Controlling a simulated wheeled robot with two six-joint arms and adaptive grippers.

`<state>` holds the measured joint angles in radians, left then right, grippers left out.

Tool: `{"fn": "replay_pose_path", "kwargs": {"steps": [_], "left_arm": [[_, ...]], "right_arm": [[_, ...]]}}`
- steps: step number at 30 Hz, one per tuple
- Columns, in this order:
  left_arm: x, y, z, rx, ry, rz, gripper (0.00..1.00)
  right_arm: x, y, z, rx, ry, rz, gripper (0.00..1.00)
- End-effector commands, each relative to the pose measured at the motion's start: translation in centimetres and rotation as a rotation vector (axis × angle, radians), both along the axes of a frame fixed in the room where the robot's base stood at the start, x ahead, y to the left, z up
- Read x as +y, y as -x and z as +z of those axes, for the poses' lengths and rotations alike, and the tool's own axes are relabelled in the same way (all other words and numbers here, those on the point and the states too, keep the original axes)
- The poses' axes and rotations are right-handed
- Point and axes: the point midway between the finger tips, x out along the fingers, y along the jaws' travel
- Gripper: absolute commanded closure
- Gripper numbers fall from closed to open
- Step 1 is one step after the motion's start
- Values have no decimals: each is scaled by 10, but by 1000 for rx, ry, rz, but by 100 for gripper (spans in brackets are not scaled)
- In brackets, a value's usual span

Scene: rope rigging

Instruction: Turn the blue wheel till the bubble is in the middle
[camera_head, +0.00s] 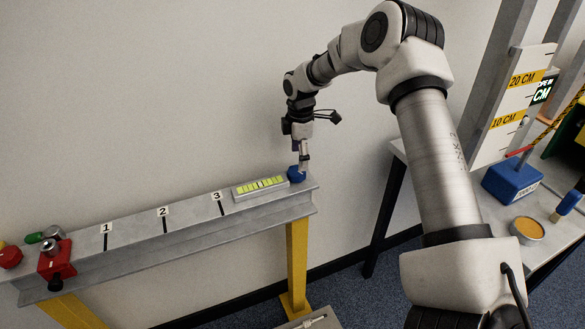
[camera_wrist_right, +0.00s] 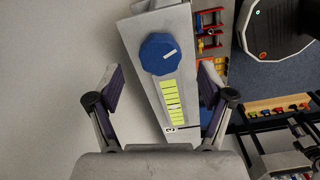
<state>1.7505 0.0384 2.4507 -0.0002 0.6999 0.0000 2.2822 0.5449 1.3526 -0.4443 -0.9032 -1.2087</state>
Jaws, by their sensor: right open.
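The blue wheel (camera_head: 297,174) sits on top of the grey beam near its right end. In the right wrist view the blue wheel (camera_wrist_right: 158,55) shows a white mark line pointing to the upper right. A yellow-green level vial (camera_head: 261,187) with dark marks lies beside the wheel; it also shows in the wrist view (camera_wrist_right: 171,97). The bubble is too small to place surely. My right gripper (camera_head: 304,164) points down at the wheel. In the wrist view its fingers (camera_wrist_right: 160,72) are spread, one on each side of the beam's picture, with nothing between them gripped. My left gripper is out of view.
The grey beam (camera_head: 180,228) carries marks 1, 2 and 3, and a red block (camera_head: 56,260) at its left end. A yellow leg (camera_head: 297,262) holds it up. At the right, a table bears a blue block (camera_head: 512,180) and an orange-filled tin (camera_head: 528,229).

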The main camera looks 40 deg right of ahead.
Motion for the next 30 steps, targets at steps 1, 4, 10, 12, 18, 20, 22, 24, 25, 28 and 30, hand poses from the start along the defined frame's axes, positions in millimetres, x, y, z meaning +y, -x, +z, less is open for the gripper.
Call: {"fn": "replay_pose_path", "kwargs": {"steps": [1, 4, 10, 12, 18, 20, 22, 24, 25, 28, 30], "left_arm": [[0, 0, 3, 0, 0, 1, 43], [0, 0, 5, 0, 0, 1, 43], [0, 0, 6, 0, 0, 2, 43], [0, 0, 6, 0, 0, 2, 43], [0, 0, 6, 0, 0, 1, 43], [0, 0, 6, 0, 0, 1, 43], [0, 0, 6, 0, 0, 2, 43], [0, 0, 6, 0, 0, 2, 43], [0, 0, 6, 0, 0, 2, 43], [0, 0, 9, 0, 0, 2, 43], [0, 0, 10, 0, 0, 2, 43]], "right_arm": [[1, 0, -10, 4, 1, 1, 20], [1, 0, -28, 3, 2, 2, 20], [1, -1, -45, -1, 0, 2, 20], [1, -1, -45, -2, 1, 2, 20], [1, -1, -45, -2, 1, 3, 48], [1, -1, -45, -2, 1, 3, 69], [2, -1, -45, -2, 1, 3, 80], [2, -1, -45, -2, 1, 3, 80], [2, -1, -45, -2, 1, 5, 80], [2, -1, -43, -1, 1, 57, 80], [2, -1, -43, -1, 1, 108, 80]]}}
